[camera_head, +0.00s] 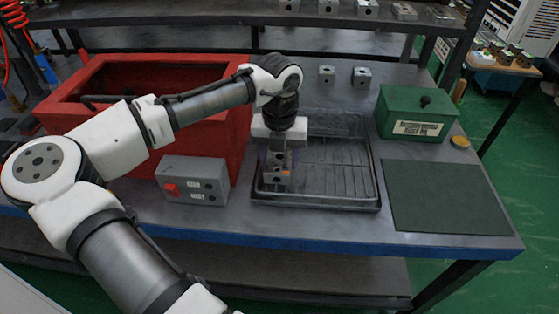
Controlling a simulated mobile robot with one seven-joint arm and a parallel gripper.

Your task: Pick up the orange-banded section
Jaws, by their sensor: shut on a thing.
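My gripper (279,150) points down over the left part of a dark tray (345,203) on the bench. It is shut on a grey valve block section (277,178), which stands upright beneath it. A small orange mark shows on the right side of this section. I cannot tell whether the section touches the tray or hangs just above it. The fingers are small in this view and partly hidden by the wrist.
A red open bin (190,75) stands behind my arm at the left. A grey switch box (192,181) is left of the tray. A green box (412,113) and a dark mat (445,197) lie right. Two blocks (361,77) stand behind the tray.

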